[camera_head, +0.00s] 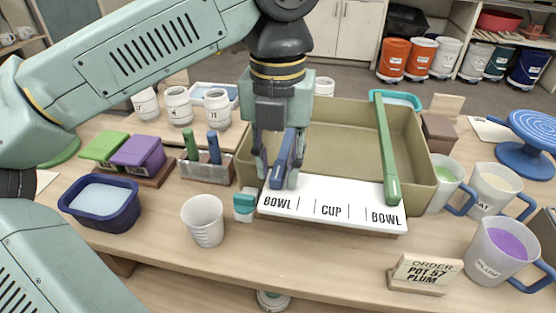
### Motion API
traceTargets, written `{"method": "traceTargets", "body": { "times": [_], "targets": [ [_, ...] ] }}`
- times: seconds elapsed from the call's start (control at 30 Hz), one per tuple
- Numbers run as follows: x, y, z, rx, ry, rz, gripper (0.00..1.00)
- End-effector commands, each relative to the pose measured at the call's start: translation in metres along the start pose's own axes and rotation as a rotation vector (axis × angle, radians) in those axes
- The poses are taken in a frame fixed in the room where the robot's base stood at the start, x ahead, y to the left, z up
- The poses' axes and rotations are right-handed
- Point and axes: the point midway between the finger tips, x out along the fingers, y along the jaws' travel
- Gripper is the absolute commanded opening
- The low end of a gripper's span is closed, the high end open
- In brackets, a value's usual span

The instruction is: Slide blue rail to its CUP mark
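The blue rail (284,160) runs front to back at the left part of the tan bin. Its front end rests at the white marked strip (345,219), above the left BOWL label and left of the CUP label (331,210). My gripper (279,177) points down over the rail, with one finger on each side. The fingers stand apart, with a visible gap left of the rail; contact on the right side is unclear. The rail's back end is hidden by my gripper. A green rail (385,145) lies across the bin with its front end above the right BOWL label.
The tan bin (425,150) stands behind the strip. A white cup (203,221), teal-capped bottle (244,205) and holder with handled tools (206,171) are left. Mugs (498,250) and an order sign (425,273) are right. The strip between the rails looks clear.

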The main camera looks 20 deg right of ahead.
Motion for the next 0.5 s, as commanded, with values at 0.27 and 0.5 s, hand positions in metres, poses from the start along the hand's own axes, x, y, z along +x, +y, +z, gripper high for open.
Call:
{"method": "traceTargets", "body": {
  "times": [0.27,0.5],
  "targets": [
    [-0.0002,0.0000,0.0000,0.000,0.000,0.000,0.07],
    [-0.0003,0.0000,0.0000,0.000,0.000,0.000,0.00]
  ]
}}
